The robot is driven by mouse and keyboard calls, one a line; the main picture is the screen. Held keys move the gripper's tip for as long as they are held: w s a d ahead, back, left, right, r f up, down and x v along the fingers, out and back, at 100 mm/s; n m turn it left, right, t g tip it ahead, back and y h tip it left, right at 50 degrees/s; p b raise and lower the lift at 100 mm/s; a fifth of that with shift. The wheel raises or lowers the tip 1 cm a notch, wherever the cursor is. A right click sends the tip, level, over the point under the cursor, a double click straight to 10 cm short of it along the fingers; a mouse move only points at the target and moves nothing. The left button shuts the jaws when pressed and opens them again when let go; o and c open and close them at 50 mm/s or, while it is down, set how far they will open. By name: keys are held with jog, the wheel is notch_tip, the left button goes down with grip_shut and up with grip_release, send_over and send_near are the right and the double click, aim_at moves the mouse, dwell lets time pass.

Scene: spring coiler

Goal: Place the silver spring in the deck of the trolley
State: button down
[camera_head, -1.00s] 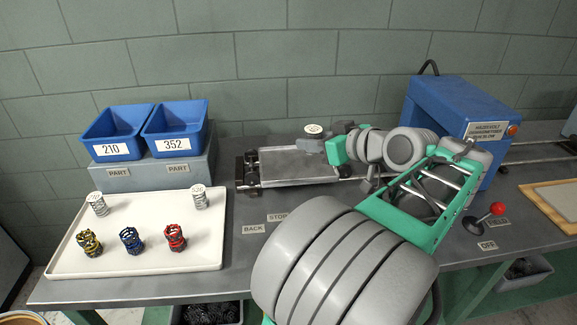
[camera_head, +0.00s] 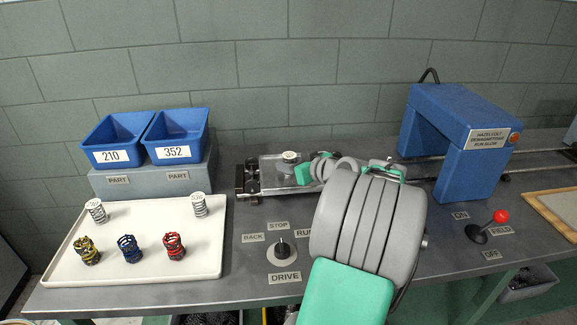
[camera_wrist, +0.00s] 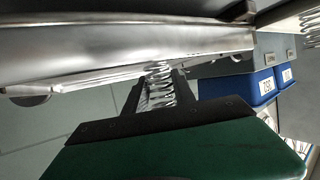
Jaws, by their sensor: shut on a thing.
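The silver spring (camera_head: 290,158) has a pale, holed top and stands upright in my gripper (camera_head: 297,170), at the trolley's deck. In the wrist view, the spring (camera_wrist: 158,90) sits between the two dark fingers of my gripper (camera_wrist: 161,88), which are shut on it. The trolley's deck (camera_head: 270,174) is a flat grey metal plate on the bench, left of the blue machine. The spring is over the deck, toward its middle. My gripper hides its lower end, so I cannot tell whether it touches the deck.
A white tray (camera_head: 62,270) at left holds two more silver springs (camera_head: 96,211), plus yellow, blue and red ones. Blue bins (camera_head: 115,140) stand behind it. A blue arch machine (camera_head: 462,170) stands right. A drive knob (camera_head: 282,250) and a red-knobbed lever (camera_head: 500,216) are in front.

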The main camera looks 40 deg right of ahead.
jog(key=shift+f+b, duration=0.2)
jog(key=shift+b, duration=0.1)
jog(key=c, duration=1)
grip_release()
jog(key=shift+r, duration=0.1)
jog(key=shift+c, duration=0.2)
jog(key=shift+r+p, duration=0.35)
jog(key=shift+p, duration=0.1)
jog(key=v, duration=1.2)
jog(key=shift+a+f, duration=0.1)
jog(key=shift+a, duration=0.05)
